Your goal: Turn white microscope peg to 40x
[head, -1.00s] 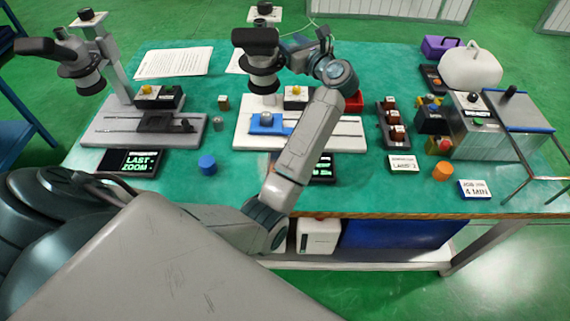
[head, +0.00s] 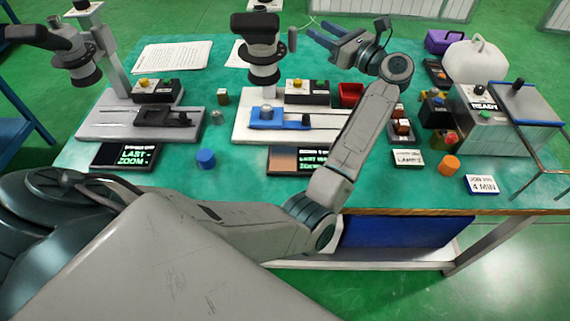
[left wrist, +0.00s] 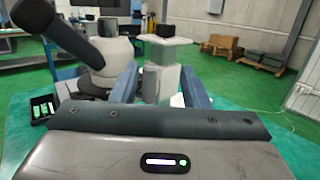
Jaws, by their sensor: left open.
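The white microscope stands at the middle of the table, with a white base (head: 242,128), a dark head (head: 262,62) and a blue slide stage (head: 280,121). A small grey upright peg (head: 292,40) shows just right of its head; I cannot read any zoom marking. My left gripper (head: 309,32) is open and empty, its blue fingers pointing left toward the peg with a small gap. In the left wrist view the open fingers (left wrist: 160,82) show with the pale microscope column (left wrist: 167,55) beyond and between them. My right gripper is not in view.
A grey microscope (head: 100,125) stands at the left. Screens, a blue knob (head: 205,158) and an orange knob (head: 449,165) lie along the front. A red bin (head: 350,93) and a metal machine (head: 490,125) stand to the right.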

